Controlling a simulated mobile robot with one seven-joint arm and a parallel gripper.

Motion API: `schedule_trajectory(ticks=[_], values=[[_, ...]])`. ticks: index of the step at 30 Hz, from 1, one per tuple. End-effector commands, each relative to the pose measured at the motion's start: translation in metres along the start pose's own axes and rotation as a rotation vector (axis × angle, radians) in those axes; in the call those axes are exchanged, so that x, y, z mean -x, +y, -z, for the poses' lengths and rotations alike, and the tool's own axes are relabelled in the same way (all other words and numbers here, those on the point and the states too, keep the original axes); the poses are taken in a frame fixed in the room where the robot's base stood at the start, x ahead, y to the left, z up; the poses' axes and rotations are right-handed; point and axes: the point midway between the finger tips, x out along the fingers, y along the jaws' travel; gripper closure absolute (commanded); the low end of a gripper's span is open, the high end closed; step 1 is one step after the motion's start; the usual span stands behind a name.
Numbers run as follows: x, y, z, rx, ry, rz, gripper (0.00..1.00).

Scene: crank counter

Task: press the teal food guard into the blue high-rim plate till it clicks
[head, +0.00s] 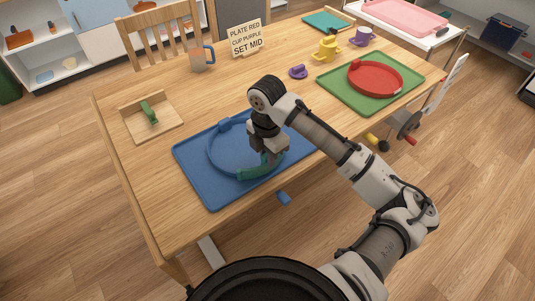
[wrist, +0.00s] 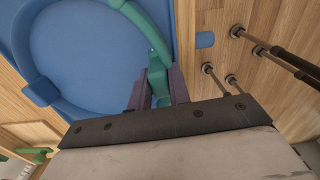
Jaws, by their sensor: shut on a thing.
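The blue high-rim plate (head: 208,148) sits on a blue mat (head: 200,190) at the front of the table. It fills much of the left of the wrist view (wrist: 85,55). The teal food guard (head: 250,172) is a curved band along the plate's front right rim; it also shows in the wrist view (wrist: 148,28). My gripper (head: 270,157) is shut on the guard, and its fingers straddle the guard's grip part in the wrist view (wrist: 158,88). I cannot tell whether the guard is fully seated on the rim. My gripper hides part of the plate.
A red plate (head: 376,78) lies on a green mat (head: 345,102) to the right. A wooden tray with a green handle (head: 149,113) stands left. A crank (head: 405,124) is at the table's right side.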

Motion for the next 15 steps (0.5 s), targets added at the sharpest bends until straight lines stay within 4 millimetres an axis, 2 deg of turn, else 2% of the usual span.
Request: schedule_trajectory(ticks=[1,6,15], values=[[-0.0002,-0.0001,0.0000,0.000,0.000,0.001,0.77],[-0.0002,0.0000,0.0000,0.000,0.000,0.000,0.56],[0.0015,0.0002,0.0000,0.000,-0.001,0.000,0.56]])
